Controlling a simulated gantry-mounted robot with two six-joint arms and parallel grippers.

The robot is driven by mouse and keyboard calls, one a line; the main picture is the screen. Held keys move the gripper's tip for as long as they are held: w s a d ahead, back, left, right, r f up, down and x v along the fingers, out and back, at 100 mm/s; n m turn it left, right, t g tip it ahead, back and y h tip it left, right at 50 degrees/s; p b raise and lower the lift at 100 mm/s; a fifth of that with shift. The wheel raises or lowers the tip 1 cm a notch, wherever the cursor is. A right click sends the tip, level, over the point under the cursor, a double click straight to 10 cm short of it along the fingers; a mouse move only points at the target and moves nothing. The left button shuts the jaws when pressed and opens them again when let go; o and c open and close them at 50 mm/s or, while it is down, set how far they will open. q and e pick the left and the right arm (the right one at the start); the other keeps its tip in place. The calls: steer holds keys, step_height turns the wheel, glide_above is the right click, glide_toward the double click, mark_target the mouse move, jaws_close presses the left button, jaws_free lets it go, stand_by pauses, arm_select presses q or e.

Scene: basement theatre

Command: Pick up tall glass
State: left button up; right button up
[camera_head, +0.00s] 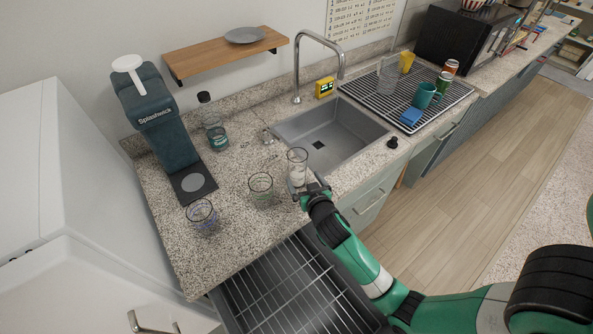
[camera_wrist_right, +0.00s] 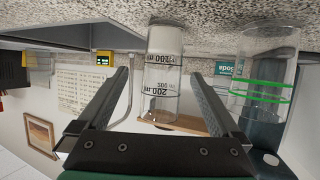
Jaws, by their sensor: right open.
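A tall clear glass (camera_head: 297,170) stands upright on the granite counter (camera_head: 235,245), left of the sink's near corner. My right gripper (camera_head: 312,190) is open right beside it, low over the counter. In the right wrist view, which is upside down, the glass (camera_wrist_right: 163,85) with dark measuring marks shows between the two spread fingers of the gripper (camera_wrist_right: 158,75). I cannot tell whether the fingers touch it. My left gripper is not in view.
A short green-banded glass (camera_head: 261,187) stands close left of the tall one. Another short glass (camera_head: 201,214), a bottle (camera_head: 215,131) and a teal dispenser (camera_head: 165,130) are farther left. The sink (camera_head: 335,135) lies right, then a rack (camera_head: 440,110) with cups.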

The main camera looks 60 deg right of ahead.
mark_target(300, 174)
steer(key=shift+w+x, duration=0.25)
steer(key=shift+x, duration=2.7)
steer(key=shift+a+r+p, duration=0.1)
steer(key=shift+r+p, duration=0.15)
steer(key=shift+p, duration=0.05)
jaws_close()
